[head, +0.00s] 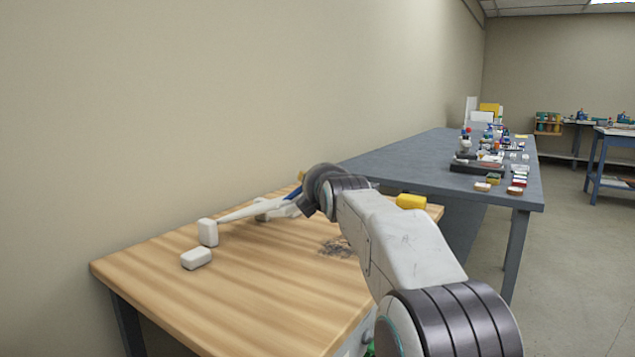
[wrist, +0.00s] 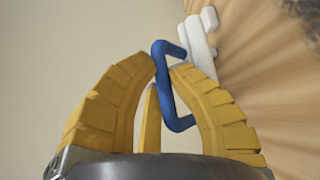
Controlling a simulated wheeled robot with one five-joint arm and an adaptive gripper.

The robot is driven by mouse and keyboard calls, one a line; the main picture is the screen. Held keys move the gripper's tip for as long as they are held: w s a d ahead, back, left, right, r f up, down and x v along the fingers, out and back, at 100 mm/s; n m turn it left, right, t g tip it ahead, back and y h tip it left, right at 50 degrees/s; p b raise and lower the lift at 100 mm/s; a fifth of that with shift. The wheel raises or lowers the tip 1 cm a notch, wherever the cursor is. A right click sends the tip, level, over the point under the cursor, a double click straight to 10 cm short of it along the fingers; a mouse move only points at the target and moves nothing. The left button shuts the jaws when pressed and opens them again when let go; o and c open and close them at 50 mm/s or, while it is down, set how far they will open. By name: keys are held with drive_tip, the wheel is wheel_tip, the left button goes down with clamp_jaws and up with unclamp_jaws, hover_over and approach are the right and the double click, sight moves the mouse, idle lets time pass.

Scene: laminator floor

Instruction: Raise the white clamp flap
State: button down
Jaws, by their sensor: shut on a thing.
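In the head view, a long white piece (head: 250,211), which looks like the clamp flap, slopes above the wooden table, its thin end towards the left. A blue handle (head: 293,194) shows beside my wrist. In the wrist view, my gripper (wrist: 164,66) has yellow ribbed fingers closed on the bent blue handle (wrist: 168,92). A white part (wrist: 200,38) lies just beyond the fingertips. In the head view my wrist hides most of the gripper and the near end of the white piece. Where the handle joins the flap is not clear.
On the wooden table (head: 240,300) stand an upright white block (head: 208,232) and a lying white block (head: 196,258) at the left. A yellow block (head: 411,202) is at the right. A wall is close behind. A cluttered grey table (head: 400,160) stands beyond. The table's front is clear.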

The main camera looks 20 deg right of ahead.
drive_tip(key=shift+w, duration=0.1)
drive_tip(key=c, duration=1.1)
unclamp_jaws()
drive_tip(key=shift+d, duration=0.1)
drive_tip(key=v, duration=1.2)
drive_tip(key=shift+o, duration=0.2)
